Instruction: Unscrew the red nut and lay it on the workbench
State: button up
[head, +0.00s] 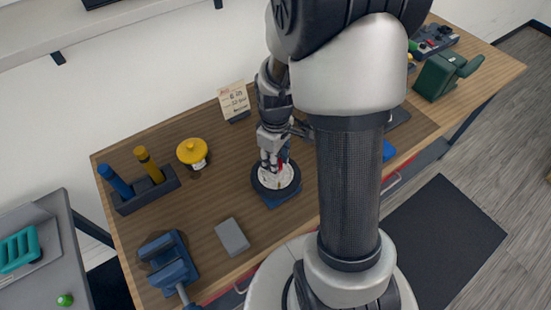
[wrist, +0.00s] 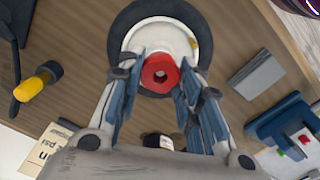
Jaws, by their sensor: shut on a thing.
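The red nut (wrist: 160,73) shows in the wrist view between my fingertips, over the white centre of a black-tyred wheel (wrist: 119,30). My gripper (wrist: 160,78) is shut on the nut, with blue finger pads on either side of it. In the head view, my gripper (head: 275,160) points down at the wheel (head: 259,187), and only a little red of the nut shows. Whether the nut still touches its thread is hidden. The wheel lies flat on a blue base on the wooden workbench (head: 205,205).
A grey block (head: 232,236) and a blue vise (head: 170,265) stand near the front left. A yellow-lidded jar (head: 193,151) and a holder with blue and yellow handles (head: 146,190) stand at the left. A sign (head: 234,100) stands behind. Bare wood lies between jar and block.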

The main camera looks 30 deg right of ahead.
jog(key=n, duration=0.4)
jog(key=shift+n, duration=0.4)
jog(key=n, duration=0.4)
jog(key=shift+n, duration=0.3)
jog(key=n, duration=0.8)
jog(key=o, duration=1.1)
